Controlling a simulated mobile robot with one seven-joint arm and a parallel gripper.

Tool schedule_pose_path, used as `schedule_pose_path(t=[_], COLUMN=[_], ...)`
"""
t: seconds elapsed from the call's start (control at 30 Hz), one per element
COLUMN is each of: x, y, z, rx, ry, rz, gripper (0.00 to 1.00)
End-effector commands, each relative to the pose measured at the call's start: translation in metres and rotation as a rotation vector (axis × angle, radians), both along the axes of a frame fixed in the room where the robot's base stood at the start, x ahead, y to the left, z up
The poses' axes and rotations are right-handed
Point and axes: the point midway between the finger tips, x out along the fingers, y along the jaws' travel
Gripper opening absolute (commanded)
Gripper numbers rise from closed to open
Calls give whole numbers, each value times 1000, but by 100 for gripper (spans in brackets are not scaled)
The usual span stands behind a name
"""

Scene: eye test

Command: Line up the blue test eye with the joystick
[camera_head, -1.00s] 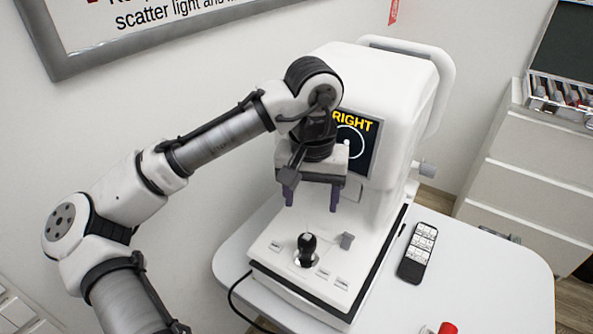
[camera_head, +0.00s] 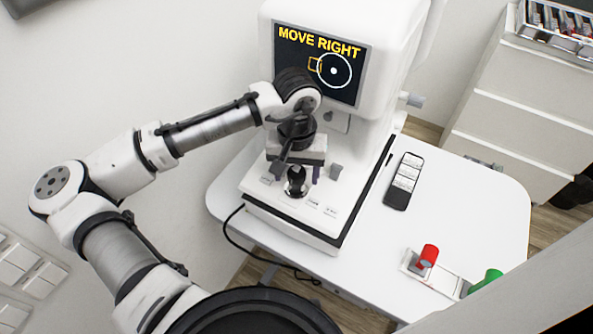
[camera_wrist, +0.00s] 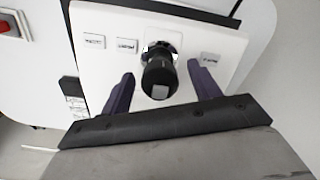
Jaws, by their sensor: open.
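The black joystick (camera_head: 296,184) stands upright on the white base of the eye-test machine (camera_head: 262,203). My gripper (camera_head: 293,172) is open just above and behind the joystick. In the wrist view my gripper (camera_wrist: 160,72) has its two purple fingers on either side of the joystick (camera_wrist: 159,76), with gaps showing; I see no grip on it. I cannot see the blue test eye; the machine's far side is hidden.
White drawers (camera_head: 520,100) stand at the right. A cable hangs from the machine's left.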

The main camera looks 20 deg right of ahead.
Motion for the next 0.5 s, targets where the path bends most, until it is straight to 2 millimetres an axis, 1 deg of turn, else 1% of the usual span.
schedule_pose_path(t=[0.13, 0.37, 0.4, 0.5], x=[0, 0, 0, 0], y=[0, 0, 0, 0], z=[-6, -7, -7, -7], rx=[-1, -1, -1, -1], ry=[0, 0, 0, 0], rz=[-1, -1, -1, -1], gripper=[62, 62, 59, 46])
